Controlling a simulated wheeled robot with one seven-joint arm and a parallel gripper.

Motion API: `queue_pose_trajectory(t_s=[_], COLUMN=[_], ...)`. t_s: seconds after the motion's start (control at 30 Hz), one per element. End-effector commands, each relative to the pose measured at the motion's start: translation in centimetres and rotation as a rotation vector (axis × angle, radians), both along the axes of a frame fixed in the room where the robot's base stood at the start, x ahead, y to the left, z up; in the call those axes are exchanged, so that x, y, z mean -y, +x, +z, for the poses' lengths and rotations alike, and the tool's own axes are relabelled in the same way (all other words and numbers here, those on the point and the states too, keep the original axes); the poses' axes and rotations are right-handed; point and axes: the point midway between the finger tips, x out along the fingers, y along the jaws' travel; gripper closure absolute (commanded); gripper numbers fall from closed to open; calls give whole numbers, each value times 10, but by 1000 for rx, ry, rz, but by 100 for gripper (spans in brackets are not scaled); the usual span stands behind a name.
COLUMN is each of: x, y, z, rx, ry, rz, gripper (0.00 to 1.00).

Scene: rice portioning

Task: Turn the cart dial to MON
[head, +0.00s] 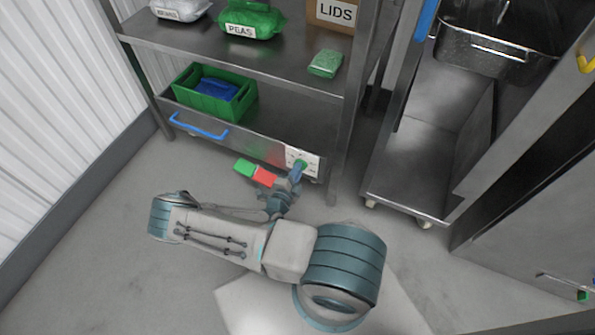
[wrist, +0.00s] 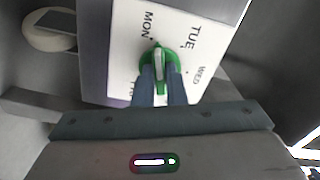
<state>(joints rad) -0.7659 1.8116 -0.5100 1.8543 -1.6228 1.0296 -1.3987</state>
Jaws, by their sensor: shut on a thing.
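The green dial (wrist: 158,57) sits on a white panel (wrist: 122,60) with printed day names, among them MON, TUE and WED. A white bar crosses the dial. Its upper end lies close to MON, a little right of the word. I cannot tell exactly whether it lines up with the MON mark. My gripper (wrist: 161,88) is shut on the dial, one finger on each side. In the head view my gripper (head: 298,170) reaches the panel (head: 313,157) at the cart's lower right corner. My fingers hide the lower labels.
The steel cart (head: 232,55) holds a PEAS bag (head: 250,20), a LIDS box (head: 335,12), a green packet (head: 325,63) and a green crate (head: 186,101). A blue handle (head: 198,127) is on its front. Another steel cart (head: 405,190) stands to the right.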

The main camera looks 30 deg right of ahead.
Motion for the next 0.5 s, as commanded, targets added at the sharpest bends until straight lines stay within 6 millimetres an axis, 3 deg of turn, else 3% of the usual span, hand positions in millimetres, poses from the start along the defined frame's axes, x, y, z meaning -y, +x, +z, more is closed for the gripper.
queue_pose_trajectory(t_s=[0.5], x=[-1], y=[4], z=[1], rx=[-147], ry=[-119], rz=[7], gripper=[100])
